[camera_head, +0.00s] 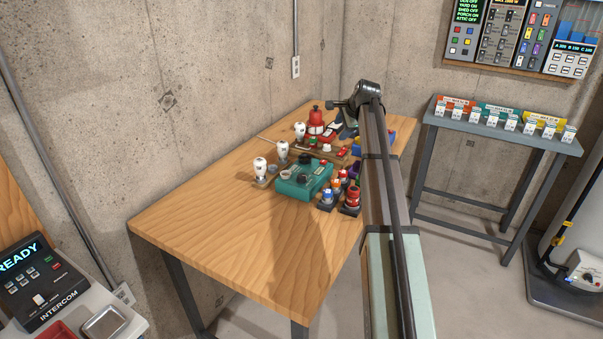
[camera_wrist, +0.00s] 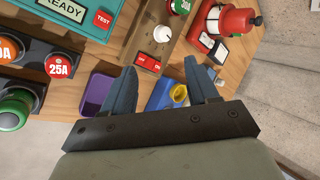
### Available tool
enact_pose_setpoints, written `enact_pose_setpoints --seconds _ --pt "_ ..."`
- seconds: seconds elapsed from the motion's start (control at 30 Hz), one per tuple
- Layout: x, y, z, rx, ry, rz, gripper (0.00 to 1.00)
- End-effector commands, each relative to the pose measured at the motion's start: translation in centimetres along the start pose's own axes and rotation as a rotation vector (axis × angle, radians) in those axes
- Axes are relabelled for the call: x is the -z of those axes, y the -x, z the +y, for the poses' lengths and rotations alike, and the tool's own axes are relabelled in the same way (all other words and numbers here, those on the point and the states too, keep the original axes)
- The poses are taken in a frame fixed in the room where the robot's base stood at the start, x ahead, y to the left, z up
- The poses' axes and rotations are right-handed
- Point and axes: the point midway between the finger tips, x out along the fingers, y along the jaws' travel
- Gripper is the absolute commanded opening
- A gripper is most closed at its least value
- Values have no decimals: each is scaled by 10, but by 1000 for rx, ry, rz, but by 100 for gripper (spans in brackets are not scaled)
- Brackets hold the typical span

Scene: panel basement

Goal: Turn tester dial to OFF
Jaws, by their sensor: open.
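The tester is a teal box (camera_head: 303,182) on the wooden table in the head view. Dark round parts show on its top, but which one is the dial and where it points are too small to tell. In the wrist view, part of a teal housing (camera_wrist: 72,8) with a READY display and a red TEST button (camera_wrist: 104,19) shows at the upper left; no dial shows there. My gripper (camera_wrist: 160,68) is open and empty, its two blue-grey fingers apart above the wooden board, to the right of the teal housing. In the head view, my arm partly hides the gripper.
A wooden board (camera_wrist: 150,40) carries a red ON/OFF switch (camera_wrist: 148,62) and a white knob (camera_wrist: 162,33). A purple bin (camera_wrist: 97,92) and a blue bin (camera_wrist: 160,95) lie near the fingers. Fuses (camera_wrist: 60,66) stand at left. The table's near-left surface (camera_head: 215,220) is clear.

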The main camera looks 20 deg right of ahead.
Motion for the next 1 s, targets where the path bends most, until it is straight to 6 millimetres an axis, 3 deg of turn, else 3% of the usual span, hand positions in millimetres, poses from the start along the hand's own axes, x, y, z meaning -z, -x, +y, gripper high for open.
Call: enact_pose_setpoints --seconds 0.03,0.2,0.4,0.67,1.0 --pt "-30 2 2 -75 40 -10 59" --pt "-103 18 24 -333 144 -15 59" --pt "-158 46 43 -549 210 3 59" --pt "-178 57 55 -641 230 17 59" --pt "-174 20 84 -642 229 15 59"
